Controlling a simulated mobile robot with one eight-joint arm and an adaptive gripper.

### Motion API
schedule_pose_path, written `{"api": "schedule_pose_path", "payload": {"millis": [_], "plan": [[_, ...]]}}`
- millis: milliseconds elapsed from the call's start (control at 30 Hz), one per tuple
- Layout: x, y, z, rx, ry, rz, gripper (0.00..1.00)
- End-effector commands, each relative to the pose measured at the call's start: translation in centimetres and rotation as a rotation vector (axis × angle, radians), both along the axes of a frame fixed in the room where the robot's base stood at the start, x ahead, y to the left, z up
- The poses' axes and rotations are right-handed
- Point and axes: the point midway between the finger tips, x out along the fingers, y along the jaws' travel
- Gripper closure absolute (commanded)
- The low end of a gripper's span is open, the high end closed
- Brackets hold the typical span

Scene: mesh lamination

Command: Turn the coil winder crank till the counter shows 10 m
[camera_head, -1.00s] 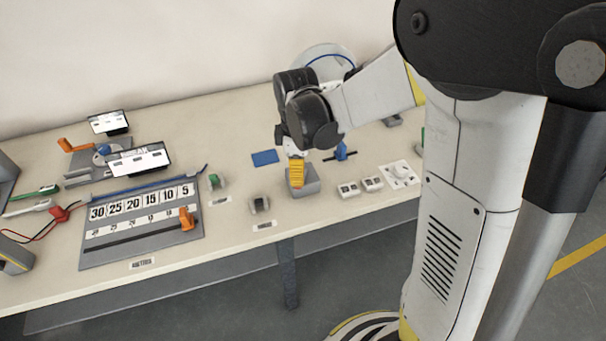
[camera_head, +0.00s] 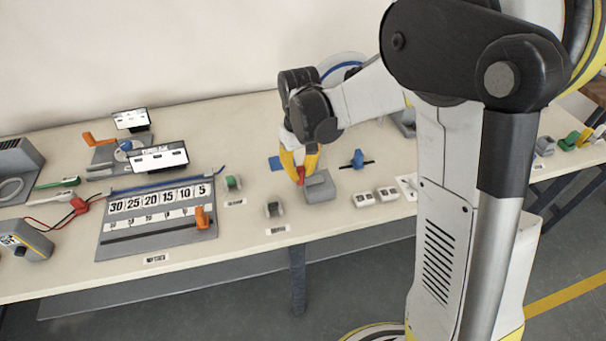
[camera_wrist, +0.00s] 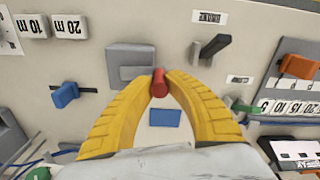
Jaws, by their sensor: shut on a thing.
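My gripper (camera_head: 300,168) has its yellow fingers closed on a small red piece (camera_wrist: 159,82). It holds the piece beside a grey block (camera_head: 321,188), which also shows in the wrist view (camera_wrist: 125,64). I cannot tell whether the piece touches the block. At the back left stands a grey device with an orange crank-like handle (camera_head: 99,139) and a small blue-and-white disc (camera_head: 123,147); it looks like the coil winder. White display panels (camera_head: 132,119) and (camera_head: 158,159) stand by it, their readings too small to make out. My gripper is well to the right of this handle.
A grey board with numbers 30 to 5 (camera_head: 150,238) and an orange slider (camera_head: 202,217) lies front left.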

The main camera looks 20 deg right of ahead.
Motion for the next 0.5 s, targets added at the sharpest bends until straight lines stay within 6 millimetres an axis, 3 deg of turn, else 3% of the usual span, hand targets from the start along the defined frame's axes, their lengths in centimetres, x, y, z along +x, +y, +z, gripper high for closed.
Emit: {"api": "schedule_pose_path", "payload": {"millis": [500], "plan": [[2.6, -0.5, 0.0, 0.000, 0.000, -0.490, 1.00]]}}
